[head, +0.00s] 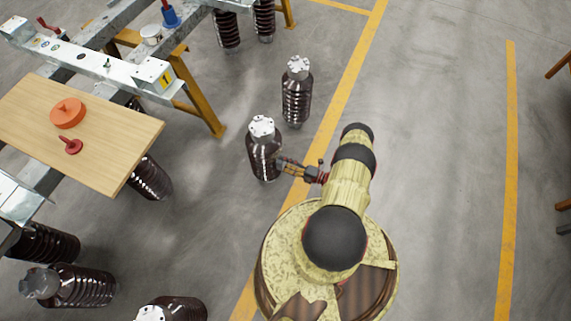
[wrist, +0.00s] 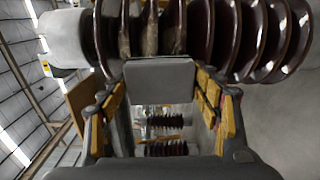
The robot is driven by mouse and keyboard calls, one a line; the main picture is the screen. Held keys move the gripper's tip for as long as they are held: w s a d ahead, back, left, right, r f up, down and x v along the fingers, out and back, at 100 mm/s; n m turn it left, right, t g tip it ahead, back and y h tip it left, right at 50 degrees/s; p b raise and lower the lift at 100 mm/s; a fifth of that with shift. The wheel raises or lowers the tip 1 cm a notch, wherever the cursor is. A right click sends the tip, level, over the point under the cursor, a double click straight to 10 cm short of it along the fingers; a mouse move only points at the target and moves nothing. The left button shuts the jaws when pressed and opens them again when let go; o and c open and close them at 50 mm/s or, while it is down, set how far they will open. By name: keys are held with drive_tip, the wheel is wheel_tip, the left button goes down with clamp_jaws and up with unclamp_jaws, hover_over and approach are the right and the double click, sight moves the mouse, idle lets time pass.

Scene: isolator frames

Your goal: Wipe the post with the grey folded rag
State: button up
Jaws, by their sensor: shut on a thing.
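The grey folded rag (wrist: 160,75) is a flat grey block between the fingers of my gripper (wrist: 160,86) in the wrist view. My gripper, also in the head view (head: 284,164), is shut on it. A dark brown ribbed post (head: 264,155) with a pale metal cap stands upright on the floor, just left of my gripper. In the wrist view its glossy ribs (wrist: 225,35) lie across the top, right beyond the rag. The rag is at or very near the ribs; I cannot tell whether they touch. I cannot make out the rag in the head view.
Another ribbed post (head: 297,100) stands just behind. A steel frame with yellow legs (head: 198,105) and a wooden board (head: 110,150) holding an orange disc (head: 67,113) and a red knob (head: 70,146) is at left. Several ribbed posts lie around it.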

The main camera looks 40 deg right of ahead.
drive_tip(key=shift+w+a, duration=0.1)
drive_tip(key=shift+w, duration=0.15)
